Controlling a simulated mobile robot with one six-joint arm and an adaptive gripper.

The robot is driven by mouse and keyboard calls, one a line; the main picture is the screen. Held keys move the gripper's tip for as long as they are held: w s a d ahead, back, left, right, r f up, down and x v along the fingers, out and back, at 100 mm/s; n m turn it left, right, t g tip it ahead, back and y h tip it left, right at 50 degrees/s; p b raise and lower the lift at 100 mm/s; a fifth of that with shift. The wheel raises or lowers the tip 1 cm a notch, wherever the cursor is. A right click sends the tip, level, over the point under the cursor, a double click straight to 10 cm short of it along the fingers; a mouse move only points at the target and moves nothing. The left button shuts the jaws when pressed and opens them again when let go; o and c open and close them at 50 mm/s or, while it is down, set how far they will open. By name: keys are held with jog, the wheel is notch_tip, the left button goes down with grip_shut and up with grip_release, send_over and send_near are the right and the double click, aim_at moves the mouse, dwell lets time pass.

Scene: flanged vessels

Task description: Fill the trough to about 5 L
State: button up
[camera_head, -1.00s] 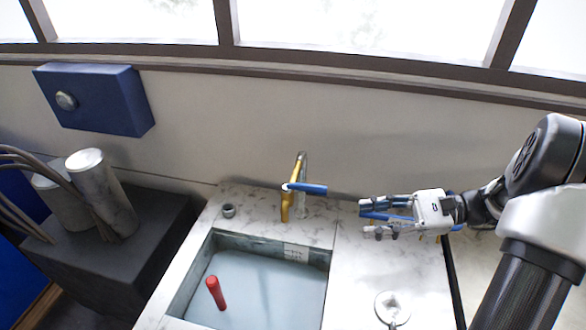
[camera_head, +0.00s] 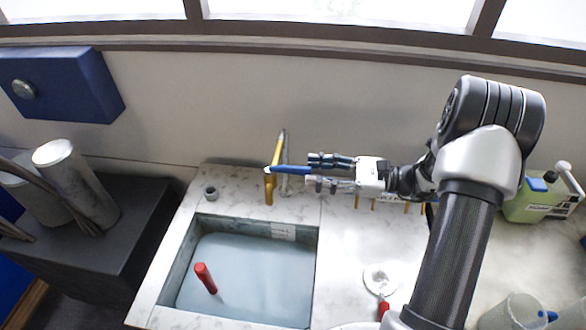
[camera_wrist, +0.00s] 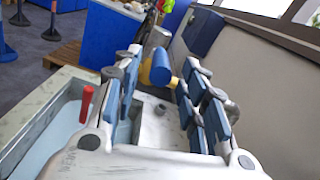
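The trough (camera_head: 306,262) is a basin set in a marble-look counter, with pale blue-grey water (camera_head: 250,265) in it. A white marked label (camera_head: 283,231) is on its back wall, too small to read. A gold tap (camera_head: 269,188) stands behind it, with a blue lever (camera_head: 290,169) pointing right; the blue lever also shows in the wrist view (camera_wrist: 162,68). My gripper (camera_head: 312,170) is at the lever's free end. In the wrist view my gripper (camera_wrist: 161,62) has its fingers apart, with the lever between or just beyond the tips. I cannot tell whether water flows.
A red-handled thing (camera_head: 205,278) stands in the trough. A green canister (camera_head: 540,198) and clear beakers (camera_head: 513,312) stand right. Metal cylinders (camera_head: 75,180) stand left.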

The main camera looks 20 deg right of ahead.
aim_at(286, 168)
jog(key=x, duration=0.6)
jog(key=shift+w+a, duration=0.1)
jog(key=shift+c, duration=0.3)
grip_shut()
dwell(0.4)
